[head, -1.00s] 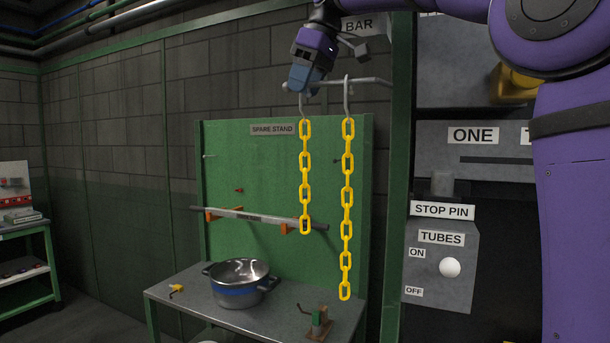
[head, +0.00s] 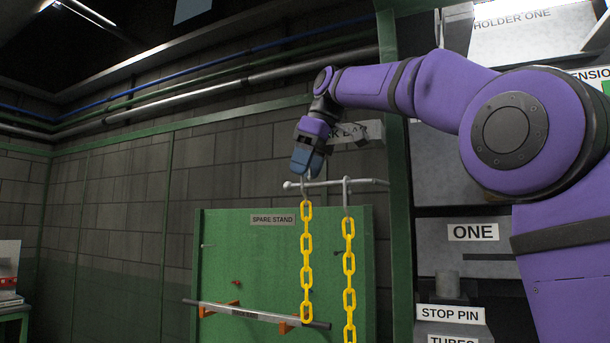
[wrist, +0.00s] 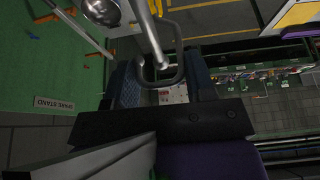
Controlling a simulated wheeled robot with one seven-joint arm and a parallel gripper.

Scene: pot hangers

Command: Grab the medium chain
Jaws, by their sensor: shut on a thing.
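Two yellow chains hang side by side at the grey rack bar (head: 368,183). The left, shorter chain (head: 307,262) hangs from my gripper (head: 308,174), whose blue fingers are shut on its metal hook. Its top link is now higher than that of the right chain. The right, longer chain (head: 349,280) hangs by its own hook over the bar and runs out of the picture below. In the wrist view a metal hook (wrist: 179,68) lies between my fingers, close to the bar (wrist: 150,35). I cannot tell whether the hook is fully clear of the bar.
The green spare stand panel (head: 250,265) is behind the chains, with a metal tube (head: 255,314) on orange supports. A sign box (head: 357,134) is just behind my gripper. Grey machine panels stand to the right. The wrist view shows part of a metal pot (wrist: 102,10).

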